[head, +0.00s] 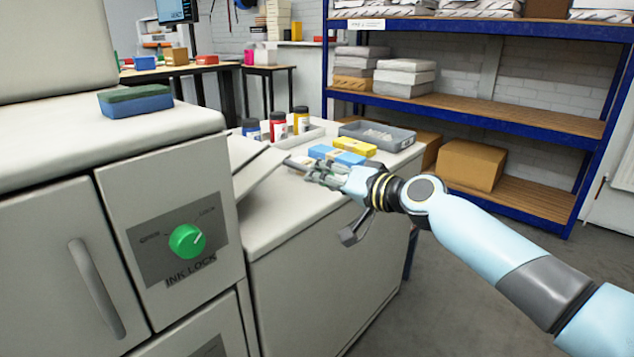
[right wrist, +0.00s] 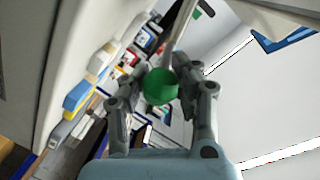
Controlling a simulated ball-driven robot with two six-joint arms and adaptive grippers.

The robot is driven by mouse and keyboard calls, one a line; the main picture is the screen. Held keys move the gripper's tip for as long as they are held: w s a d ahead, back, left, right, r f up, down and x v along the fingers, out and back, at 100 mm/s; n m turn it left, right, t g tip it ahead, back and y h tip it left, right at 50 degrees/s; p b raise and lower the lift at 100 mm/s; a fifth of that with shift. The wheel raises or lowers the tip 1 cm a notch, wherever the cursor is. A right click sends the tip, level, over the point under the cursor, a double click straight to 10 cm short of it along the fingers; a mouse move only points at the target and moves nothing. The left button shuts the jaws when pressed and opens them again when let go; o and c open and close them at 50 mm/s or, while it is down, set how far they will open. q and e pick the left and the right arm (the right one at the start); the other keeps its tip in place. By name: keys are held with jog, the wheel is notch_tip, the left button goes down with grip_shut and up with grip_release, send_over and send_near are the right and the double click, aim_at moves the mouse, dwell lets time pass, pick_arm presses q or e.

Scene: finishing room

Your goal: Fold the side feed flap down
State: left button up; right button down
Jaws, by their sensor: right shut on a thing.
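The side feed flap (head: 260,172) is a pale panel on the right side of the grey machine. It slants up and outward above the pale cabinet top. My right gripper (head: 308,166) is at the flap's outer end. In the right wrist view my right gripper (right wrist: 160,100) has its fingers on either side of a green round knob (right wrist: 161,86) and is shut on it. A pale bar runs up from the knob in that view. The knob is hidden by the fingers in the head view. My left gripper is not in view.
Blue and yellow blocks (head: 354,147), bottles (head: 278,126) and a grey tray (head: 385,133) stand on the cabinet top (head: 290,215) behind my gripper. The machine front has a green ink lock knob (head: 187,241). A blue-framed shelf (head: 480,110) stands behind.

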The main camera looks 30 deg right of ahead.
jog(key=shift+d+f+m+b, duration=0.2)
jog(key=shift+f+m+b, duration=0.4)
jog(key=shift+f+b, duration=0.5)
jog(key=shift+s+f, duration=0.1)
jog(key=shift+f, duration=0.25)
jog(key=c, duration=1.4)
grip_release()
jog(key=o, duration=0.5)
jog(key=shift+s+d+r, duration=0.1)
jog(key=shift+d+r, duration=0.05)
jog(key=shift+r, duration=0.1)
jog(key=v, duration=1.1)
jog(key=shift+s+d, duration=0.2)
jog(key=shift+s, duration=0.1)
